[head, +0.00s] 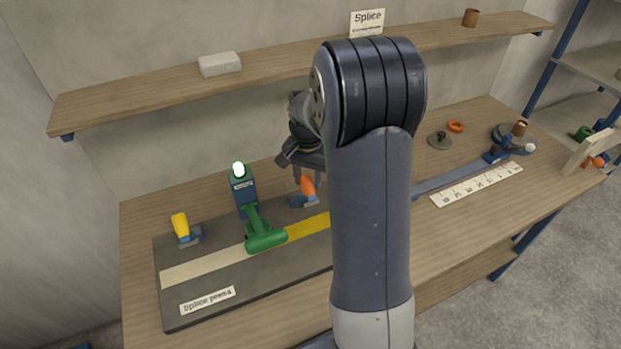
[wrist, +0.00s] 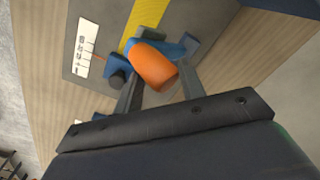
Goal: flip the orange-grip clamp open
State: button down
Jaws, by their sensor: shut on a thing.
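The orange-grip clamp (head: 308,187) stands on the dark splice board, just behind the yellow strip. Its orange grip points upward in the head view. In the wrist view the orange grip (wrist: 152,66) lies between the two fingers of my gripper (wrist: 158,82), on a blue base. My gripper is shut on this grip. In the head view my gripper (head: 303,168) comes down on the clamp from above, and my arm hides what is to the right of it.
A yellow-grip clamp (head: 181,228) stands at the board's left. A green press handle (head: 266,242) lies across the strip, below a post with a lit lamp (head: 238,170). The splice board (head: 180,312) carries a label. A ruler (head: 475,185) lies to the right. A shelf (head: 140,97) runs behind.

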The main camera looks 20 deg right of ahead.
jog(key=shift+w+a+f, duration=0.1)
jog(key=shift+a+f, duration=0.1)
jog(key=shift+a, duration=0.15)
jog(key=c, duration=1.1)
grip_release()
jog(key=shift+w+a, duration=0.2)
jog(key=shift+s+d, duration=0.1)
jog(key=shift+r, duration=0.2)
notch_tip(320, 180, up, 10)
jog(key=shift+d+r+b, duration=0.1)
jog(key=shift+r+b, duration=0.15)
jog(key=shift+b, duration=0.4)
notch_tip(320, 180, down, 11)
jog(key=shift+r+p, duration=0.1)
jog(key=shift+p, duration=0.65)
jog(key=shift+s, duration=0.3)
